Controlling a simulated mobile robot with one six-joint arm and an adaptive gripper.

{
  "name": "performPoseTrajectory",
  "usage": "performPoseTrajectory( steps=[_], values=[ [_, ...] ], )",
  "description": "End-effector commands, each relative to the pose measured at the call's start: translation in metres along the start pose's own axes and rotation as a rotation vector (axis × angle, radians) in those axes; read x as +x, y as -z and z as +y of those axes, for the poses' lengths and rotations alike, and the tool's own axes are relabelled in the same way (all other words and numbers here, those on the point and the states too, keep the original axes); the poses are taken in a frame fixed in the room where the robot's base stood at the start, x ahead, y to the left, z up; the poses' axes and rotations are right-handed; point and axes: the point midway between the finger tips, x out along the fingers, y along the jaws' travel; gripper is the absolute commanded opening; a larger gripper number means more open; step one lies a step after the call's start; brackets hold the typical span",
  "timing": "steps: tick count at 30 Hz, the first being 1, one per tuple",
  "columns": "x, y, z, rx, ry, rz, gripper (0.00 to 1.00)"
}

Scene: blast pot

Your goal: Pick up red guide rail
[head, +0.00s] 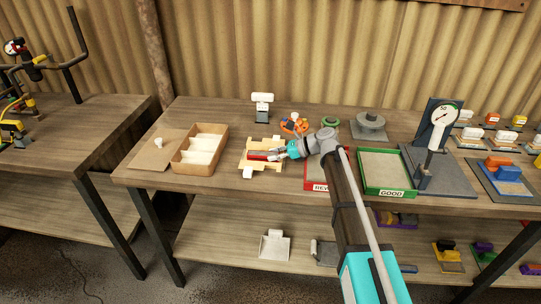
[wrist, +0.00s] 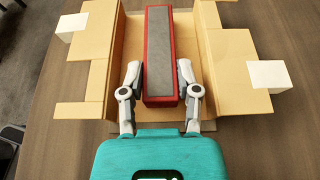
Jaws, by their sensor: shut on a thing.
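The red guide rail (wrist: 158,60), a long red block with a grey top strip, lies lengthwise in the channel of a tan fixture (wrist: 98,75) in the wrist view. In the head view the rail (head: 258,155) shows as a small red piece on the fixture (head: 250,166). My gripper (wrist: 159,92) is shut on the near end of the rail, with one grey finger on each side. In the head view my gripper (head: 283,152) reaches in from the right. I cannot tell whether the rail touches the fixture floor.
A box with white compartments (head: 201,149) stands left of the fixture. A green GOOD tray (head: 388,192), a partly hidden red tray (head: 316,185) and a dial gauge stand (head: 440,130) are to the right. A small white-topped device (head: 262,106) stands behind.

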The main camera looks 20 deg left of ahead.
Motion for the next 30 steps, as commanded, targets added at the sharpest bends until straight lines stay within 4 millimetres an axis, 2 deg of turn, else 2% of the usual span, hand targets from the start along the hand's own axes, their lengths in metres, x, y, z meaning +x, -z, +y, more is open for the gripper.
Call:
performPoseTrajectory(
  steps=[8, 16, 30],
  values=[
    [-0.004, -0.011, 0.000, 0.000, 0.000, -0.002, 0.00],
    [-0.013, -0.034, 0.000, 0.000, -0.001, -0.002, 0.00],
    [-0.034, -0.085, 0.049, 0.000, -0.001, -0.002, 0.00]
  ],
)
